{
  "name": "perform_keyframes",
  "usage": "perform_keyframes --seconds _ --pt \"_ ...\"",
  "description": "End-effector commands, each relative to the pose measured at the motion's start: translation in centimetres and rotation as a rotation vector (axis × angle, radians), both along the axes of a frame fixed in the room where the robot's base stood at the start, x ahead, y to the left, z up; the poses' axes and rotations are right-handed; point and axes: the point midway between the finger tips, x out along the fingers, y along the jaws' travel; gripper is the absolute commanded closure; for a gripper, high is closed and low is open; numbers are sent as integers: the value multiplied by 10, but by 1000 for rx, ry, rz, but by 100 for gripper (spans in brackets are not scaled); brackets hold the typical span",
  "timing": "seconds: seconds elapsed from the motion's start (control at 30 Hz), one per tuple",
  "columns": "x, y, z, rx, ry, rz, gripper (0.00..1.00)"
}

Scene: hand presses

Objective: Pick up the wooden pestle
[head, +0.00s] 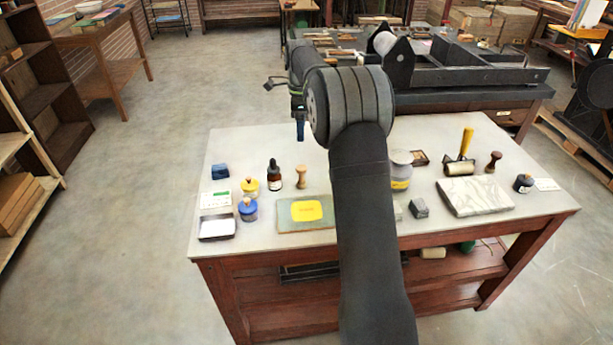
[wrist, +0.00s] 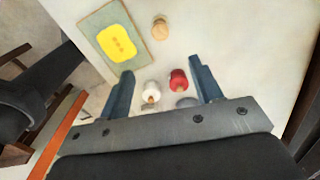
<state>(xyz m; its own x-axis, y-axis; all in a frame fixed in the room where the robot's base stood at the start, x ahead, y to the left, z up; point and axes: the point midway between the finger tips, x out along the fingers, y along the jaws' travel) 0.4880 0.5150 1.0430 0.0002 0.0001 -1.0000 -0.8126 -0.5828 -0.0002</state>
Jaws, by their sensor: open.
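The light wooden pestle (head: 301,177) stands upright on the table, just behind the green mat with the yellow patch and right of a dark dropper bottle. In the wrist view the pestle (wrist: 160,28) shows from above as a round tan shape near the top, beyond my fingertips. My gripper (wrist: 161,80) is open and empty, with its two blue-grey fingers apart. In the head view a blue finger of my gripper (head: 300,130) hangs above the table, farther back than the pestle; the rest is largely hidden by my arm.
The green mat (head: 285,226), dropper bottle (head: 274,176), yellow-lidded jar (head: 249,187) and blue-lidded jar (head: 248,211) stand close to the pestle. A red object (wrist: 179,80) and a white object (wrist: 151,92) show between my fingers. A marble slab (head: 476,196) lies right.

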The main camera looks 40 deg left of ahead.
Motion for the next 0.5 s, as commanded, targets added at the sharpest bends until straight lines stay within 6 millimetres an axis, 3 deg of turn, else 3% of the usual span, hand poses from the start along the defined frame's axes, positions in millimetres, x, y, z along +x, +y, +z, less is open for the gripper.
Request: perform_keyframes --seconds 0.3,0.5 --pt "2 1 -7 0 0 -499 41" --pt "3 1 -13 -2 1 -620 41"
